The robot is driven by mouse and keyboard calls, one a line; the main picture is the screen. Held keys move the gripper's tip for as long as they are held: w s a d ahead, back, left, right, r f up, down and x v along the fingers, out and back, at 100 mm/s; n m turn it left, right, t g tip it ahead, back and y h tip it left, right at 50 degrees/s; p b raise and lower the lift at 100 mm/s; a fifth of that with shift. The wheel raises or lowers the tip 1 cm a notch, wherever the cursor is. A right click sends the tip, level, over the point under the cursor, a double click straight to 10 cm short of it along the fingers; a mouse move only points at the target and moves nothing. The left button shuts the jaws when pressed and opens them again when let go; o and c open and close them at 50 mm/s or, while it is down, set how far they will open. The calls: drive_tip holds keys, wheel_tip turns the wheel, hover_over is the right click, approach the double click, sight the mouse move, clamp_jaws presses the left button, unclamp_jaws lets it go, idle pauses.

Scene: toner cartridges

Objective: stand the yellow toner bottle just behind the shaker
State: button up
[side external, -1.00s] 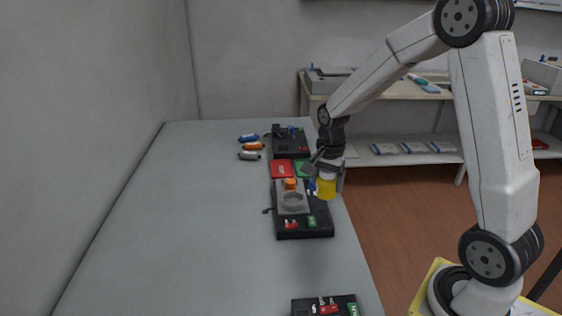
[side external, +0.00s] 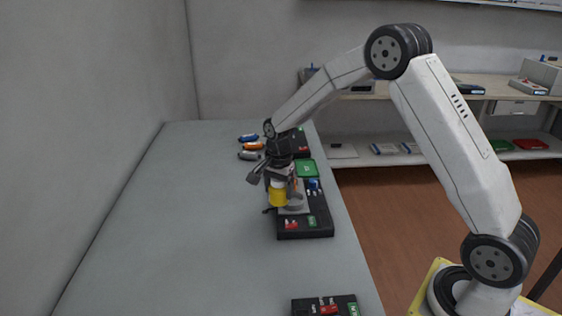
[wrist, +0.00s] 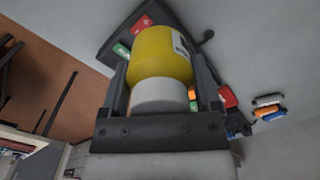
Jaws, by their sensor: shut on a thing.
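The yellow toner bottle (side external: 278,194) is held off the table with its white cap end toward my wrist. My gripper (side external: 277,178) is shut on it, with one finger on each side, as the wrist view shows of the bottle (wrist: 160,58) and its white cap (wrist: 158,96). In the side view the bottle hangs roughly upright at the left edge of a black machine (side external: 307,226), which looks like the shaker. This machine has a grey top plate, partly hidden by the bottle and my gripper. I cannot tell the bottle's exact height.
A black box (side external: 325,305) sits at the front. The table's left side is clear.

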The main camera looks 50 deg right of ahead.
drive_tip(key=shift+w+d+f, duration=0.25)
drive_tip(key=shift+w+f, duration=1.3)
drive_tip(key=shift+w, duration=0.65)
drive_tip(key=shift+w+d+f, duration=0.25)
drive_tip(key=shift+w+f, duration=1.25)
drive_tip(key=shift+w, duration=0.75)
drive_tip(key=shift+w+d+f, duration=0.25)
drive_tip(key=shift+w+f, duration=1.3)
drive_tip(key=shift+w, duration=0.65)
drive_tip(key=shift+w+f, duration=0.3)
drive_tip(key=shift+f, duration=1.6)
drive_tip(key=shift+f, duration=0.1)
drive_tip(key=o, duration=1.1)
